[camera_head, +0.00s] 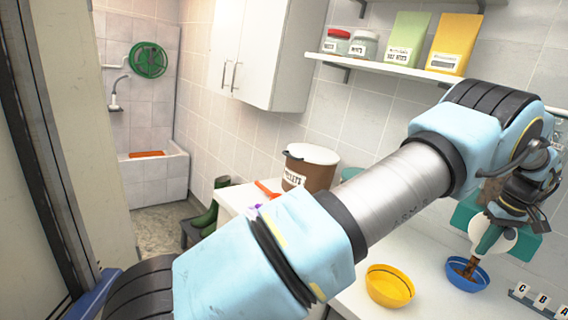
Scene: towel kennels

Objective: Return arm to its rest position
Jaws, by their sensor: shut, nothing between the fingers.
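My arm crosses the view from lower left to upper right. Its dark end with my gripper (524,205) is at the right edge, over the back of the white counter (345,297). The gripper is shut and empty; its fingertips are hard to make out. It is above and to the right of a blue bowl (483,283) with something brown in it. A white and dark green item (488,238) shows between gripper and bowl; I cannot tell whether the gripper touches it. A yellow bowl (389,287) stands left of the blue bowl.
A brown bucket with a white lid (312,165) stands on the counter behind my arm. A teal container (528,246) is behind the gripper. A wall shelf (392,68) with jars and packets is above. Letter tiles (541,300) are at the lower right.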

